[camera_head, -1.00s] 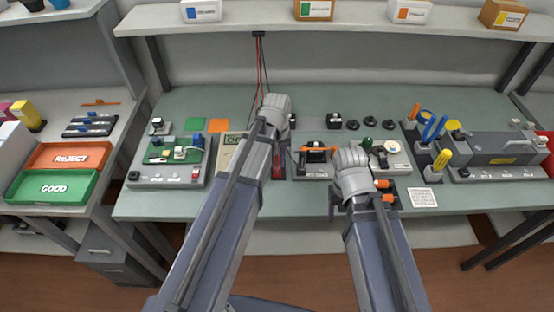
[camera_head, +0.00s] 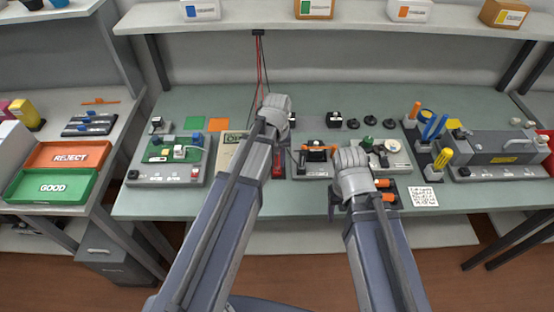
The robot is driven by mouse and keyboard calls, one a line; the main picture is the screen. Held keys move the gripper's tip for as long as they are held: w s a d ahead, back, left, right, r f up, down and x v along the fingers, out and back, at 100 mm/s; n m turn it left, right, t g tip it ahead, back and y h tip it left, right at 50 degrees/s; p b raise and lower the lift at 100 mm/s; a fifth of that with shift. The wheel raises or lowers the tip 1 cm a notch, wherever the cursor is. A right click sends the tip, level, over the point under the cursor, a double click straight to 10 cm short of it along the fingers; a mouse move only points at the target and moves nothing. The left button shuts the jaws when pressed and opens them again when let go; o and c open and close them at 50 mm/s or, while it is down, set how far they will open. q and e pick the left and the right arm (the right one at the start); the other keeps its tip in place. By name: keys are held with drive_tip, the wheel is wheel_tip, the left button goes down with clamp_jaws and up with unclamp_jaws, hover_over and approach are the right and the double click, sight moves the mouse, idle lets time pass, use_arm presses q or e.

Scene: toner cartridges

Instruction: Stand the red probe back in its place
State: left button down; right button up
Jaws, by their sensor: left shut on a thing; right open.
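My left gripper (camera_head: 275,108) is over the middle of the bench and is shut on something. The gripper and forearm hide what it holds, so the red probe itself cannot be made out. A red lead (camera_head: 265,66) and a dark lead hang from the shelf's edge down to behind this gripper. A small red object (camera_head: 278,166) shows just right of my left forearm; I cannot tell whether it is the probe's place. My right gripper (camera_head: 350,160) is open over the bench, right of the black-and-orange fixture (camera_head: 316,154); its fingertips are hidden.
A board fixture (camera_head: 165,160) stands at the left of the bench, a round-dial fixture (camera_head: 391,156) to the right. A tool holder (camera_head: 440,135) and a large grey machine (camera_head: 492,152) fill the right end. A shelf (camera_head: 350,27) spans the back.

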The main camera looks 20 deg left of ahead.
use_arm(q)
drive_tip(key=shift+f+b, duration=0.45)
drive_tip(key=shift+f, duration=0.05)
drive_tip(key=c, duration=0.6)
unclamp_jaws()
drive_tip(key=shift+r, duration=0.1)
wheel_tip(320, 180, up, 8)
drive_tip(key=p, duration=0.8)
drive_tip(key=shift+f, duration=0.2)
